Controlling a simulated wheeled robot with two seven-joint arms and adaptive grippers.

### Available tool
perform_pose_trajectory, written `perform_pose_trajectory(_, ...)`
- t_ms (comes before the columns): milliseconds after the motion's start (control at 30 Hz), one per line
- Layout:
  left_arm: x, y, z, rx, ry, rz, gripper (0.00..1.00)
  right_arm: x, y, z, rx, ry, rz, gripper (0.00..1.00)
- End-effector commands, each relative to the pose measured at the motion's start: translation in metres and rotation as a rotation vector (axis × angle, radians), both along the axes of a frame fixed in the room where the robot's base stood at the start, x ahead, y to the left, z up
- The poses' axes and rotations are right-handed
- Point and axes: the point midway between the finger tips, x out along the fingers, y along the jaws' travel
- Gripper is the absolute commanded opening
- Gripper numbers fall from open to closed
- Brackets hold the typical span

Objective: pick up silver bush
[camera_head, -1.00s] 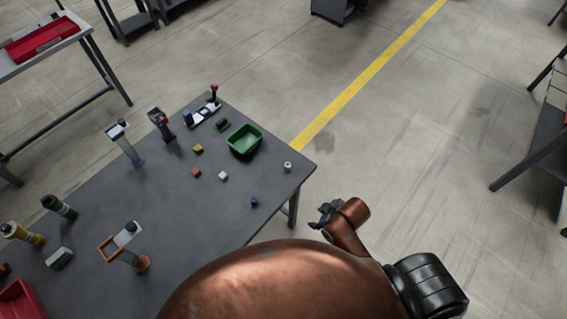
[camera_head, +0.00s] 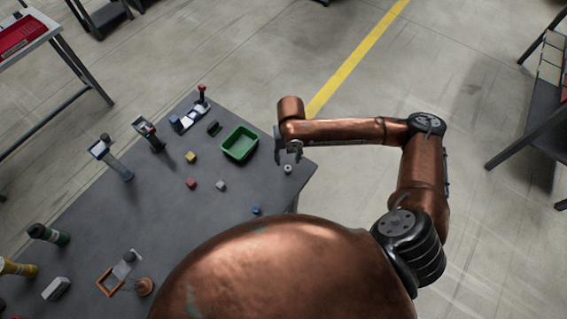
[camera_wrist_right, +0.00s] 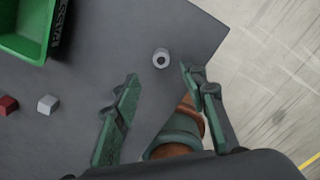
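The silver bush (camera_head: 288,169) is a small ring-shaped piece standing on the grey table near its right corner. In the right wrist view the bush (camera_wrist_right: 161,58) shows its dark centre hole, just beyond my fingertips and roughly between their lines. My right gripper (camera_head: 287,153) is above that corner, close to the bush in the head view. In the wrist view its green fingers (camera_wrist_right: 160,76) are spread apart with nothing between the tips. The exact height above the bush is hard to tell. My left gripper is not in view.
A green bin (camera_head: 240,143) stands left of the bush. Small red (camera_head: 191,183), grey (camera_head: 221,186), yellow (camera_head: 191,157) and blue (camera_head: 256,210) pieces lie on the table (camera_head: 160,215). Taller fixtures and bottles stand further left. Around the bush the table is clear.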

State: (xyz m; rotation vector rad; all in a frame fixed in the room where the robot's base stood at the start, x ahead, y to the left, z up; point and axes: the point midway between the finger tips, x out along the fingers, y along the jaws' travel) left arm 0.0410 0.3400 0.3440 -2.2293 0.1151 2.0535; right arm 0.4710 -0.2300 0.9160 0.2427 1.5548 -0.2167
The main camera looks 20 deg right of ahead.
Motion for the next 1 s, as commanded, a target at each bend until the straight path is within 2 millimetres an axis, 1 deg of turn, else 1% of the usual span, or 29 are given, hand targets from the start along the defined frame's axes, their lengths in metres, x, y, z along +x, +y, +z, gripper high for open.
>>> perform_pose_trajectory(33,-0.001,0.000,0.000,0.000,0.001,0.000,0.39,0.002,-0.003,0.002,-0.010,0.004,0.021,0.40)
perform_pose_trajectory(100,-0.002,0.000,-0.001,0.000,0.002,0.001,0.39,0.004,-0.003,0.000,-0.016,0.008,0.040,0.40)
perform_pose_trajectory(300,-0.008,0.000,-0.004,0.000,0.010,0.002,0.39,0.005,0.001,-0.021,-0.017,0.012,0.054,0.40)
perform_pose_trajectory(467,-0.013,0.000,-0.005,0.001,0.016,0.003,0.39,0.005,0.003,-0.032,-0.016,0.010,0.056,0.40)
perform_pose_trajectory(733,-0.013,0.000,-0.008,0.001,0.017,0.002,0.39,0.003,0.002,-0.070,-0.016,0.010,0.052,0.40)
perform_pose_trajectory(800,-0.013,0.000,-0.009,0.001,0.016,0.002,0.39,0.003,0.001,-0.074,-0.016,0.008,0.052,0.40)
perform_pose_trajectory(1000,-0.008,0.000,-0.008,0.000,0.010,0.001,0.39,0.004,0.001,-0.074,-0.017,0.007,0.051,0.39)
